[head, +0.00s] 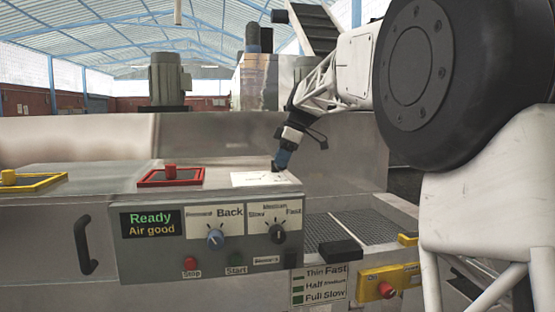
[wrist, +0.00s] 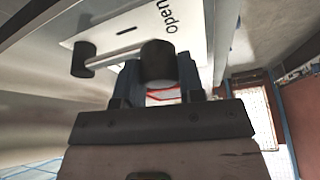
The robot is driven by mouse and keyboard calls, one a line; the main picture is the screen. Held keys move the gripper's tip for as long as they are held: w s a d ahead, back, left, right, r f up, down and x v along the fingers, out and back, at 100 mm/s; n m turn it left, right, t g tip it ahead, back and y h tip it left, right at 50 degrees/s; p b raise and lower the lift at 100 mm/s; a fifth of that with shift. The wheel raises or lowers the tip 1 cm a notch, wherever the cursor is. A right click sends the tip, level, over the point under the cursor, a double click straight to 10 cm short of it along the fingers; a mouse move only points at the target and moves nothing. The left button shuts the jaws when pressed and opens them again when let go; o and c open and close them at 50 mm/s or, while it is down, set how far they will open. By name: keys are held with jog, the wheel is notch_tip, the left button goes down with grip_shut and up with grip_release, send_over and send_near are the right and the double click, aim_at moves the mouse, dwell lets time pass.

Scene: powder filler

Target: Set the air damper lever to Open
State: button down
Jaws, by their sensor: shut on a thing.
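The air damper's white label plate (head: 265,179) lies on top of the grey control cabinet. In the wrist view, the plate (wrist: 110,38) carries the word "open" near its right end. A metal lever arm (wrist: 114,57) runs from a black round post (wrist: 83,60) to a black knob (wrist: 158,62). My gripper (wrist: 157,84) is shut on this knob, one finger on each side. The knob is close to the word "open". In the head view my gripper (head: 281,163) reaches down to the plate from above; the lever is too small and hidden there.
A red-framed hatch (head: 170,177) lies left of the plate. A grated conveyor (head: 350,232) is at right.

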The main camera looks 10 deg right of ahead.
jog(key=shift+d+f, duration=0.1)
dwell(0.3)
jog(key=c, duration=0.7)
grip_release()
jog(key=shift+c, duration=0.2)
jog(key=shift+r, duration=0.2)
jog(key=v, duration=0.7)
jog(key=shift+r, duration=0.3)
jog(key=shift+s+d, duration=0.1)
jog(key=s+a+f+m+h, duration=0.1)
jog(key=s+f+m, duration=0.4)
jog(key=s+f, duration=0.6)
jog(key=s+a+f+m+t+h, duration=0.1)
jog(key=s+f+m, duration=0.4)
jog(key=s+f, duration=0.6)
jog(key=s+a+f+m+h, duration=0.2)
jog(key=s+f+m, duration=0.4)
jog(key=s, duration=2)
notch_tip(320, 180, down, 6)
jog(key=shift+s+a+f+t+h, duration=0.1)
jog(key=shift+s+a+t+h, duration=0.2)
jog(key=shift+s+a+t, duration=0.1)
